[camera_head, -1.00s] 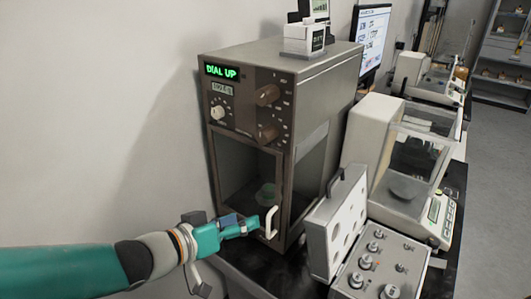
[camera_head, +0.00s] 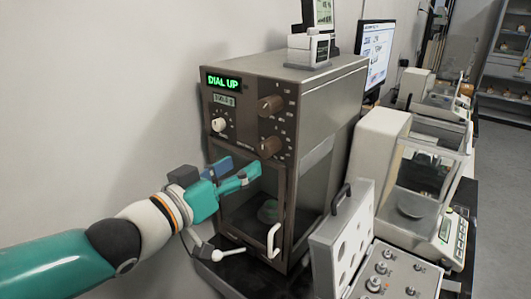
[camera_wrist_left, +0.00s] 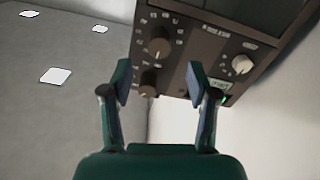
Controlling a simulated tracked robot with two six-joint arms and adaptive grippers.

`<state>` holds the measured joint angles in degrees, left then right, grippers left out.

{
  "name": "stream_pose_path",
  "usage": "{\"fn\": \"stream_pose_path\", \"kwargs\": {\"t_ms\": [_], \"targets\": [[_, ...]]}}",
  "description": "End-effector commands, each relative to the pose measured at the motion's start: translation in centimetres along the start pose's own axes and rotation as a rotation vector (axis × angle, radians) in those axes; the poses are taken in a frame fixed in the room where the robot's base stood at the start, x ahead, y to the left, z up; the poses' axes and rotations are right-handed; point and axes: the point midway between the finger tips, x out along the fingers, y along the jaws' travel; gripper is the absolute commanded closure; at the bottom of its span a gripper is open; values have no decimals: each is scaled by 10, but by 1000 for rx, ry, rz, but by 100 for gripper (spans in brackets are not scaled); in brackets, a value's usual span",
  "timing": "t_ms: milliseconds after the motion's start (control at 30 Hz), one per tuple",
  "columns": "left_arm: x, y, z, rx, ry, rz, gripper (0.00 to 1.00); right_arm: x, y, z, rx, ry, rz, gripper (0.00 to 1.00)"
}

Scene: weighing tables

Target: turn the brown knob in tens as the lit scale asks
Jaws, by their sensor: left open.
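The lit scale (camera_head: 305,150) is a tall brown-grey cabinet whose green display (camera_head: 231,82) reads DIAL UP. Two brown knobs sit on its front panel: an upper one (camera_head: 271,105) and a lower one (camera_head: 269,147). A white knob (camera_head: 219,124) is at the panel's left. My left gripper (camera_head: 238,172) is open and empty, below and left of the lower brown knob, apart from it. In the left wrist view, seen upside down, the open fingers (camera_wrist_left: 160,84) point at the panel, with the lower brown knob (camera_wrist_left: 159,42) beyond them. My right gripper is not in view.
An open weight case (camera_head: 342,235) stands in front right. Pale balances (camera_head: 380,150) line the right. A small device (camera_head: 308,48) sits on top.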

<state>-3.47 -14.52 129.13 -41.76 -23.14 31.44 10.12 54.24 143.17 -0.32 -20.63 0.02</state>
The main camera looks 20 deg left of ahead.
Motion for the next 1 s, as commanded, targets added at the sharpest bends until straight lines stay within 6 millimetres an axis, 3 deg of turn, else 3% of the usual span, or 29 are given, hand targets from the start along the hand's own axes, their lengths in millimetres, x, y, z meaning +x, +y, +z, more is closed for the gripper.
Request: {"fn": "stream_pose_path", "kwargs": {"t_ms": [200, 400, 867, 1000], "targets": [[48, 1, 0, -1, -4, 2, 40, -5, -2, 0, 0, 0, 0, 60], [76, 0, -1, -1, -2, 0, 40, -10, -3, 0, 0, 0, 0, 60], [87, 0, 0, 0, 1, -1, 40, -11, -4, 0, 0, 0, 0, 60], [87, 0, 0, 0, 0, -1, 64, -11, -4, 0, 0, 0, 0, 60]]}}
